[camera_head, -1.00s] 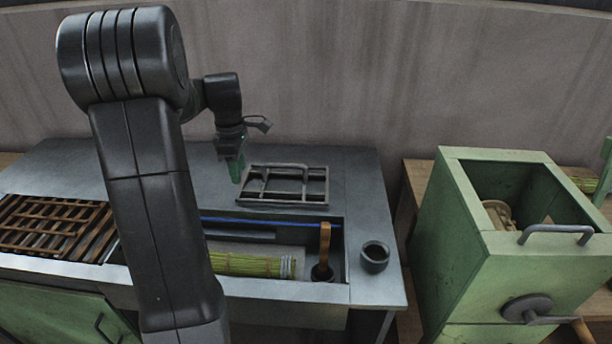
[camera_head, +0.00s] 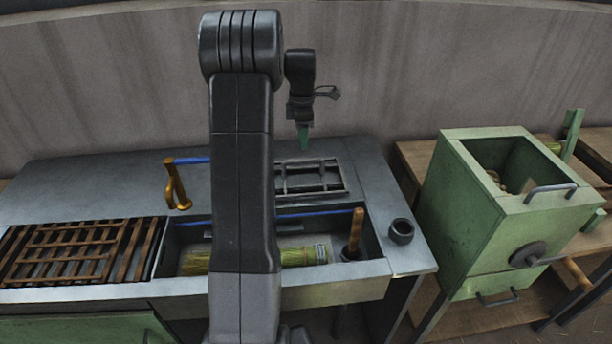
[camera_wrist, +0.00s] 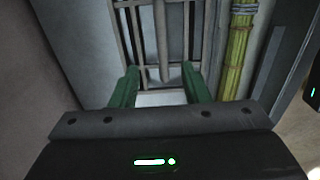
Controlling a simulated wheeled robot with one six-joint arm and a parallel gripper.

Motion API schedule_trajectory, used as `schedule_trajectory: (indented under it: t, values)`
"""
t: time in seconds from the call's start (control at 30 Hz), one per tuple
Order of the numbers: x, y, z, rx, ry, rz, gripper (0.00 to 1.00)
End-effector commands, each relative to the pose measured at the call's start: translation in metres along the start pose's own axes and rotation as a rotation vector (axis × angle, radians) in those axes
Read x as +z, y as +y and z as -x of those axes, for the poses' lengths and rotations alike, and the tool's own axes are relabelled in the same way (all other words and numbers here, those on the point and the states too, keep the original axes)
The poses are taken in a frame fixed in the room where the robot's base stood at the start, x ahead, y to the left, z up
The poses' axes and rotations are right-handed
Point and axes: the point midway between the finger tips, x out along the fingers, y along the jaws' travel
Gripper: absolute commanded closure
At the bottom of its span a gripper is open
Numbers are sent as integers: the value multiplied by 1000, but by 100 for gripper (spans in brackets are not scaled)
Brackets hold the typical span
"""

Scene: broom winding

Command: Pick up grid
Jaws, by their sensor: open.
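The grid (camera_head: 312,178), a dark grey metal frame with crossbars, lies flat on the back right of the grey bench, partly hidden behind my arm in the head view. My gripper (camera_head: 303,138) points down above the grid's far side.
A bench trough in front holds a straw bundle (camera_head: 305,256) and a wooden-handled tool (camera_head: 355,232). A small dark cup (camera_head: 401,231) stands at right. A green box (camera_head: 470,200) stands further right.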

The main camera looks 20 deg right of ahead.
Motion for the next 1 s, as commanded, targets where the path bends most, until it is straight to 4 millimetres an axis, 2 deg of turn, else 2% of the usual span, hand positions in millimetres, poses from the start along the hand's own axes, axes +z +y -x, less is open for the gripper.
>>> schedule_trajectory:
  t: [0.1, 0.43, 0.7, 1.0]
  values:
    - [0, -1, -22, -3, 0, -1, 58]
    - [1, -2, -51, -2, 0, -2, 58]
    - [2, -4, -89, -2, 0, -1, 58]
    - [2, -3, -94, 1, 0, -1, 58]
